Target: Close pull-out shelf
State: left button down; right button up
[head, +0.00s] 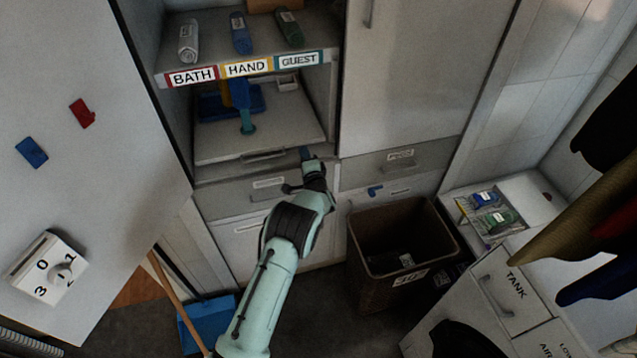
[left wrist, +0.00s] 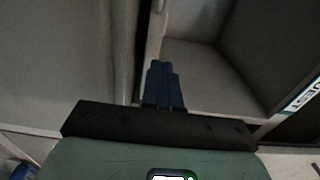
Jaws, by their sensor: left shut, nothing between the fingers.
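The pull-out shelf (head: 215,150) is a grey board with a front handle, low in the open cabinet bay. It sticks out a little from the bay, under the labelled towel shelf. A blue and teal item stands on it. My left gripper (head: 306,154) is at the right front corner of the pull-out shelf, beside the cabinet's middle post. Whether it touches the shelf I cannot tell. In the left wrist view its blue fingers (left wrist: 163,85) are together and empty, in front of a grey cabinet compartment. My right gripper is not in view.
The upper shelf (head: 225,72) carries BATH, HAND and GUEST labels and rolled items. Drawers sit below the bay. A brown bin (head: 370,285) stands right of my arm. A blue dustpan (head: 208,322) lies on the floor left. A white panel (head: 90,170) fills the left side.

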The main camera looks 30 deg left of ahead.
pick_arm(q)
jog(key=b+v, duration=0.1)
jog(key=v, duration=0.9)
jog(key=shift+d, duration=0.2)
jog(key=shift+s+f, duration=0.1)
